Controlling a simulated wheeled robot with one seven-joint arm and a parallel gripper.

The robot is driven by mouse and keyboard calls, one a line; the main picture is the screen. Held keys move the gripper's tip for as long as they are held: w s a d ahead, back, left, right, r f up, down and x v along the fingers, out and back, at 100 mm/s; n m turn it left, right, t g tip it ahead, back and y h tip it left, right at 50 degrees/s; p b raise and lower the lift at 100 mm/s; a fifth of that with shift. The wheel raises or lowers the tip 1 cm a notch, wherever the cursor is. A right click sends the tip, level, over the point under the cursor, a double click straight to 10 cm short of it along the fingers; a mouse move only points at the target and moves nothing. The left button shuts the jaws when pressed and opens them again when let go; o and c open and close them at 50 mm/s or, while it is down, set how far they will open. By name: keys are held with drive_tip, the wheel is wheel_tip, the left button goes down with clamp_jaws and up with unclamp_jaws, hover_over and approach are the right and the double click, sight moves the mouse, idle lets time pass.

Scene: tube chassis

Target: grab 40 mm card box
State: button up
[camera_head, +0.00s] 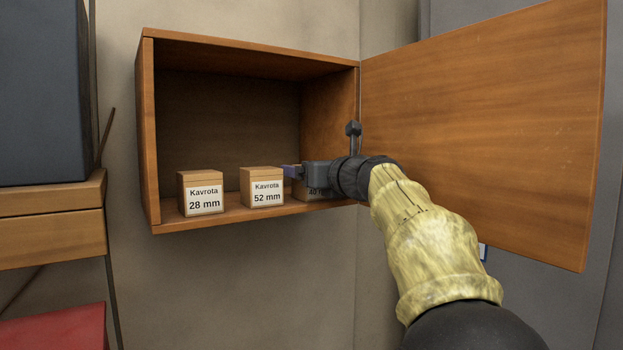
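A small brown card box (300,190) stands at the right end of the cabinet shelf. My gripper (291,171) is at this box's upper front, pointing left into the cabinet. One bluish finger shows near the box's top left. I cannot tell whether the fingers are open or shut, or whether they touch the box.
A wooden wall cabinet (147,130) has its door (490,120) swung open to the right, beside my arm. Boxes labelled Kavrota 52 mm (262,187) and Kavrota 28 mm (201,193) stand to the left on the shelf. The space above them is empty.

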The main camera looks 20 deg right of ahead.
drive_tip(key=shift+s, duration=0.15)
drive_tip(key=shift+c, duration=0.6)
drive_tip(key=c, duration=1.1)
drive_tip(key=shift+c, duration=0.2)
drive_tip(key=shift+r, duration=0.15)
